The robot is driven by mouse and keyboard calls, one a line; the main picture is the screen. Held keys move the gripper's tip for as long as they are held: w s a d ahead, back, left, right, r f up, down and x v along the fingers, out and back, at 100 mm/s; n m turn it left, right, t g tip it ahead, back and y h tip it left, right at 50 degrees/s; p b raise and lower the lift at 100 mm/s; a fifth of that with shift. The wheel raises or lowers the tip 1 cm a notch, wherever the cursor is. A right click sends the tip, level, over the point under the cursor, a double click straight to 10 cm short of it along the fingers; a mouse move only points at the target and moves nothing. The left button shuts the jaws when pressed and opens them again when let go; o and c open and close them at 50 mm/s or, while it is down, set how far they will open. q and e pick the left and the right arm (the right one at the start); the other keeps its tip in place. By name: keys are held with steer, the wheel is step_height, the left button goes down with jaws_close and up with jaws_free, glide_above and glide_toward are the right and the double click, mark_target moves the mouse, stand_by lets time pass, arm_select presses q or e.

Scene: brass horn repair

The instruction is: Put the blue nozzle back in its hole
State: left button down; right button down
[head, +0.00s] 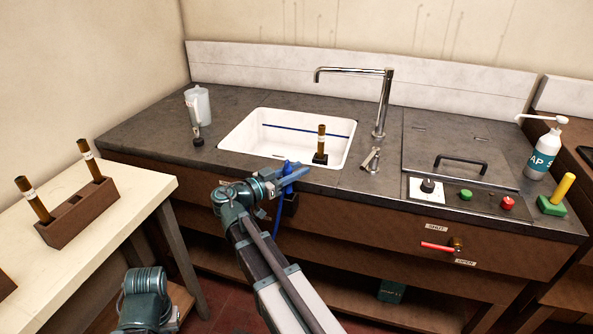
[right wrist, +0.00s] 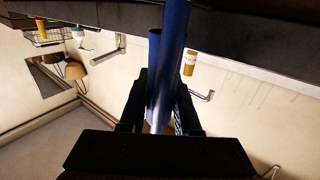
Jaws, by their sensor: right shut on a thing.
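The blue nozzle (head: 288,168) is at the front edge of the counter, just in front of the sink. My right gripper (head: 290,175) is shut on it; the right wrist view also shows the blue nozzle (right wrist: 163,90) between the dark fingers (right wrist: 155,100). A black block (head: 290,204) on the counter's front lies just below the nozzle, with a blue hose beside it. The hole itself is hidden, and I cannot tell whether the nozzle's lower end is in it. My left gripper is not in view.
The white sink (head: 245,135) holds an upright brass tube in a black base (head: 321,145). A chrome tap (head: 382,105) stands behind it. A metal fitting (head: 370,160) lies right of the sink. A brown rack (head: 75,212) with brass tubes stands on the left table.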

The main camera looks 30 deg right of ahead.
steer(key=shift+f+b, duration=1.7)
steer(key=shift+f, duration=0.05)
steer(key=c, duration=0.5)
jaws_free()
steer(key=shift+r, duration=0.1)
steer(key=shift+c, duration=0.2)
steer(key=shift+a, duration=0.1)
steer(key=s+a, duration=0.1)
steer(key=a, duration=1.2)
steer(key=shift+s+a, duration=0.25)
steer(key=shift+s, duration=0.1)
